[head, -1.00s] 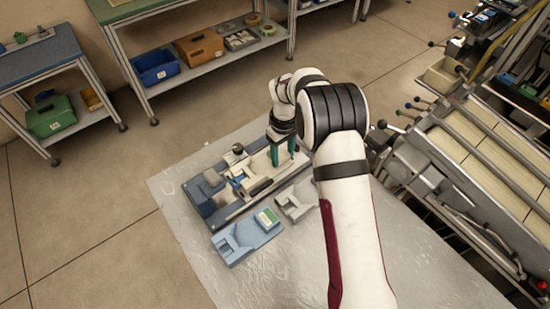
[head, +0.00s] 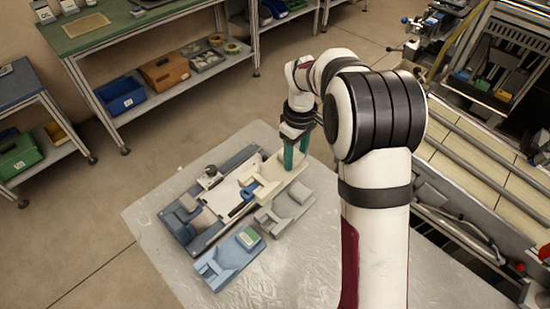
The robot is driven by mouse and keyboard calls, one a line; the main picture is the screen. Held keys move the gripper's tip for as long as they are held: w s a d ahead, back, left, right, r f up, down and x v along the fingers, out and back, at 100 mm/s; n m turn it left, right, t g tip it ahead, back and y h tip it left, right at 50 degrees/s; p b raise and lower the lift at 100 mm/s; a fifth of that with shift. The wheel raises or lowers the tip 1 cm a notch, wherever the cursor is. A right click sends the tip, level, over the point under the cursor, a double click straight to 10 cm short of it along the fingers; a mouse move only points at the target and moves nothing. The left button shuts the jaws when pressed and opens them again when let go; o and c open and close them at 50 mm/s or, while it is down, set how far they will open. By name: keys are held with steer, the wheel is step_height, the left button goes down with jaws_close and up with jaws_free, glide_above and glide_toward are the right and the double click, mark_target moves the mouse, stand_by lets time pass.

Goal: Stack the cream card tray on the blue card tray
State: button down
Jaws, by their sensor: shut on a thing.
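The cream card tray (head: 270,182) is in the head view, at the right end of the long blue-grey fixture. My gripper (head: 293,158), with its teal fingers, points down and is shut on the far right part of this tray. The tray appears raised, partly over the fixture's end and close behind the grey tray; the exact gap beneath it is hard to tell. The blue card tray (head: 222,267) lies flat on the sheet in front of the fixture, left of and nearer than my gripper.
The blue-grey fixture (head: 178,230) has a dark knob (head: 211,171) standing at its back. A grey tray (head: 284,207) lies between the cream tray and the blue tray. The clear sheet (head: 330,262) is bare at front right. Shelves stand behind, machinery at right.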

steer(key=shift+s+d+r, duration=0.25)
steer(key=shift+d+r, duration=0.2)
steer(key=shift+d, duration=0.25)
steer(key=s+r, duration=0.1)
steer(key=s, duration=1.5)
glide_above(252, 242)
steer(key=f, duration=0.6)
steer(key=shift+d+f, duration=0.3)
steer(key=shift+f, duration=0.05)
steer(key=shift+a+f, duration=0.15)
steer(key=shift+f, duration=0.95)
steer(key=shift+a+f, duration=0.1)
steer(key=shift+f, duration=1.05)
steer(key=shift+c, duration=1.3)
jaws_free()
